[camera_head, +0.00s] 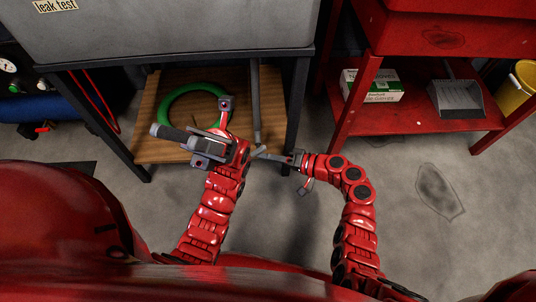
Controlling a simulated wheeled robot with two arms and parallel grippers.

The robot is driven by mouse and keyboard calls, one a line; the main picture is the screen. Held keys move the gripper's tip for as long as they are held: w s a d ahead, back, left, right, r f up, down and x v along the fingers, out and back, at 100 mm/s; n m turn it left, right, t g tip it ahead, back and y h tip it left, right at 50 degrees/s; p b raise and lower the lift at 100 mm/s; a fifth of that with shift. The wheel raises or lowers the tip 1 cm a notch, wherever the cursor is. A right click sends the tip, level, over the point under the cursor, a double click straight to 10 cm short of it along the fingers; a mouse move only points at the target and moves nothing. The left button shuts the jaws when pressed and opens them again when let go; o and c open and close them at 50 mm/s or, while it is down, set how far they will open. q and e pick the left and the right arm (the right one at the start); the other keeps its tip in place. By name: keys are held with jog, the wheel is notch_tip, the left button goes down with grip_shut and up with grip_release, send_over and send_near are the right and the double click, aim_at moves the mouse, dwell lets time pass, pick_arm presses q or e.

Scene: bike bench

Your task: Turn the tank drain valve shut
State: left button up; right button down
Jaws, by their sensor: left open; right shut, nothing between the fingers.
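The grey tank (165,28) with a "leak test" label stands on a dark frame at the top. A grey drain pipe (256,100) hangs down from it, right of the wooden shelf's middle. A small pale lever-like piece (259,152) shows near the pipe's lower end; its valve setting is not clear. My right gripper (272,156) is shut and empty, pointing left with its tip close beside that piece; contact cannot be told. My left gripper (176,141) is open, pointing left in front of the shelf, apart from the pipe.
A green hose ring (164,107) lies on the wooden shelf (146,130). Dark stand legs (297,95) flank it. A red rack (425,118) on the right holds a box (372,86) and dustpan (456,97). A yellow bucket (516,88) stands beyond.

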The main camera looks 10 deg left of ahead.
pick_arm(q)
jog(key=s+a+m+t+y, duration=0.1)
jog(key=y, duration=0.1)
jog(key=s+a+r+m+t+y, duration=0.1)
jog(key=m, duration=0.1)
jog(key=s+a+m+t+y, duration=0.1)
jog(key=y, duration=0.1)
jog(key=shift+s+r+t+y+b, duration=0.3)
jog(key=shift+r, duration=0.1)
pick_arm(e)
jog(key=shift+s+a+f, duration=0.1)
jog(key=shift+a+f, duration=0.3)
dwell(0.4)
